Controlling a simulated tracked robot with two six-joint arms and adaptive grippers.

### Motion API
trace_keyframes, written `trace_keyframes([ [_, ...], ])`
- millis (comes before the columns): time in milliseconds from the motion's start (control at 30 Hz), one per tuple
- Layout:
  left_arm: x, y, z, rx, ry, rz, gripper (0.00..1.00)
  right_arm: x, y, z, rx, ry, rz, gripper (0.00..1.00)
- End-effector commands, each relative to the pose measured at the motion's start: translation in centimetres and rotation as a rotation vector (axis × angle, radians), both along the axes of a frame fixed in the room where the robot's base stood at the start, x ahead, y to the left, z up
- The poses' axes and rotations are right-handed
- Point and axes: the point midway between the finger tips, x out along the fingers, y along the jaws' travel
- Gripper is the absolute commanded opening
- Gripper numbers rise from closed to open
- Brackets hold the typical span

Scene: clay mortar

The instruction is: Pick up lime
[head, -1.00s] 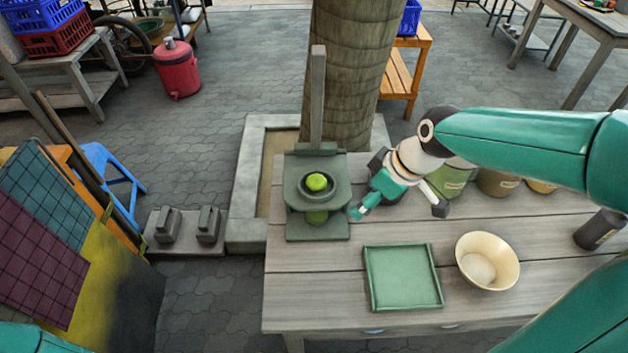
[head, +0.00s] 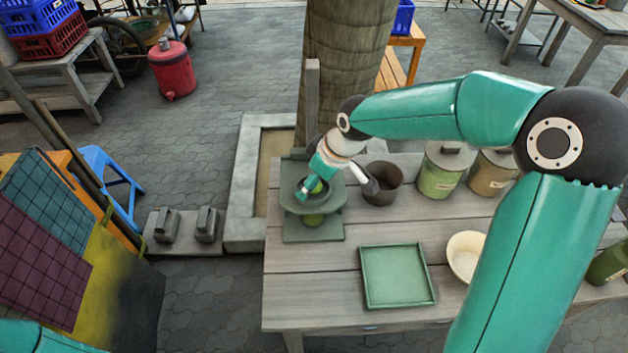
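A green lime (head: 317,187) sits in the round cup of a dark green press stand (head: 313,234) on the wooden table. One fingertip is at the cup, overlapping the lime in the picture; the other is to the right, near a dark pot. I cannot tell whether the near finger touches the lime. My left gripper is out of view.
A green square tray (head: 398,304) and a cream bowl (head: 463,257), partly behind my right arm, are on the table. A dark pot (head: 383,184) and lidded jars (head: 440,172) stand at the back right. The stand's upright post (head: 312,95) rises behind the cup.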

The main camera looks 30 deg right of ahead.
Motion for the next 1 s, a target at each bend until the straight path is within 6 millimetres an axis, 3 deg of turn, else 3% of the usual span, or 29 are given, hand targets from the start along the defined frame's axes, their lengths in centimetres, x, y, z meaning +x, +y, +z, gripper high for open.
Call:
trace_keyframes([
  [200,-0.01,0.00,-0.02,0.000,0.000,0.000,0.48,-0.01,0.01,-0.08,0.000,0.000,0.000,0.70],
  [600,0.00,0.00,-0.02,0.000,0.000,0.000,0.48,-0.02,0.01,-0.08,0.000,0.000,0.000,0.04],
  [1000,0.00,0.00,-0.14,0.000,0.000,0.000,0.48,0.02,0.00,0.59,-0.001,-0.001,0.001,0.04],
])
